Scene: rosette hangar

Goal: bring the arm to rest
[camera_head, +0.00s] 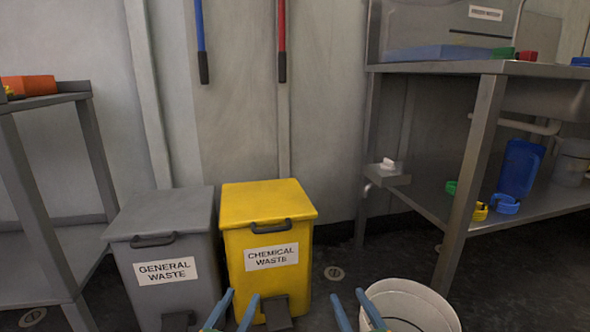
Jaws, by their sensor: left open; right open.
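My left gripper (235,312) shows at the bottom edge in the head view, its two blue fingers apart and nothing between them. It appears in front of the lower part of the yellow chemical waste bin (268,215). My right gripper (356,310) is also at the bottom edge, to the right of the left one, open and empty. It appears just left of a white bucket (425,300). The arms behind both grippers are out of the frame.
A grey general waste bin (165,225) stands left of the yellow bin, both lids shut. A metal table (480,68) with a lower shelf is at the right, and a metal rack (60,99) at the left. Dark floor (335,250) shows between the yellow bin and the table.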

